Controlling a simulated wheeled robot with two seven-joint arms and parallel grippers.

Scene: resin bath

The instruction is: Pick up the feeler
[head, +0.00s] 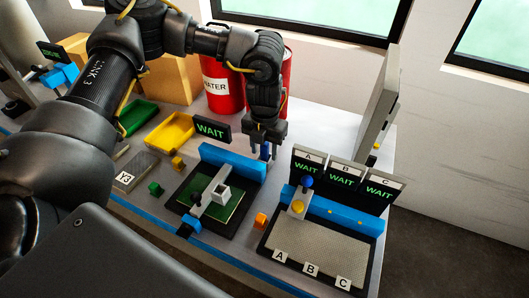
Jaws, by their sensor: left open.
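My left gripper (262,150) points down over the table at the back end of a blue rail. It is open, with its fingers around or just in front of a small blue upright piece (265,152). This piece may be the feeler, but the fingers hide much of it and I cannot tell whether they touch it. A grey bar with a blue knob (307,182) and a yellow disc stands at the right-hand tray. My right gripper is not in view.
A mesh tray (318,255) marked A, B, C is right, below WAIT signs (342,178). Red drums (223,90), yellow tray (170,133) and green tray (137,117) stand behind.

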